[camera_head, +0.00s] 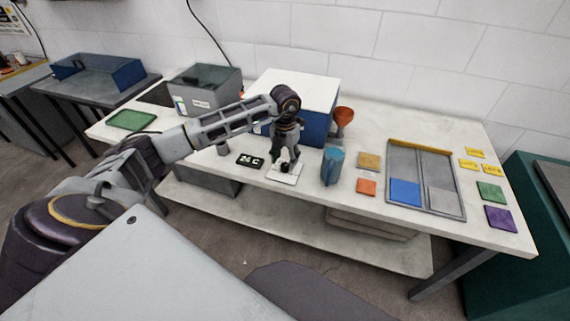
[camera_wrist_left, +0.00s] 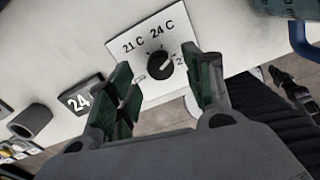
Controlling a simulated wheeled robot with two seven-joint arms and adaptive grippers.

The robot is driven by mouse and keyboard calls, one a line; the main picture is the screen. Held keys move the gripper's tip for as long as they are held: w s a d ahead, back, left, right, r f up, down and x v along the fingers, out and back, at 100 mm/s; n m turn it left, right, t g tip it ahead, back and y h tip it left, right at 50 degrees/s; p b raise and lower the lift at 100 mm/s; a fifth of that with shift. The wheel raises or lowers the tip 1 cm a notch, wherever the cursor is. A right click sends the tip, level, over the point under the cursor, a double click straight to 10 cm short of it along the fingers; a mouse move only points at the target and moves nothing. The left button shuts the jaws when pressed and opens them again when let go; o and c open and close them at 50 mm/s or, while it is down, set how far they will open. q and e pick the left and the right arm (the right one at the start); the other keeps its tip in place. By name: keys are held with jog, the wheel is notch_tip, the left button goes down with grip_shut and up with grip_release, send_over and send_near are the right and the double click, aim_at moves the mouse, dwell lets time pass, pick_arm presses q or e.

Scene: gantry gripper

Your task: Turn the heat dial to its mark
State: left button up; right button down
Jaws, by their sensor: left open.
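The heat dial is a round black knob (camera_wrist_left: 160,66) with a white pointer line, on a white plate (camera_wrist_left: 150,45) marked "21 C", "24 C" and a third, partly hidden label. A black sign (camera_wrist_left: 80,99) reading "24" lies beside the plate. My left gripper (camera_wrist_left: 165,85) is open, with a green-padded finger on each side of the knob in the wrist view. Contact with the knob cannot be told. In the head view my left gripper (camera_head: 286,155) is over the white plate (camera_head: 285,175) near the table's front edge, hiding part of it. My right gripper is not in view.
A blue-grey mug (camera_head: 332,166) stands right of the plate. A blue-sided white box (camera_head: 313,128) and an orange funnel (camera_head: 344,116) are behind. A divided grey tray (camera_head: 446,201) and coloured tiles lie right. A green tray (camera_head: 131,120) is left.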

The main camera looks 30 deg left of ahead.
aim_at(285, 165)
pick_arm(q)
jog(key=shift+f, duration=1.5)
jog(key=c, duration=1)
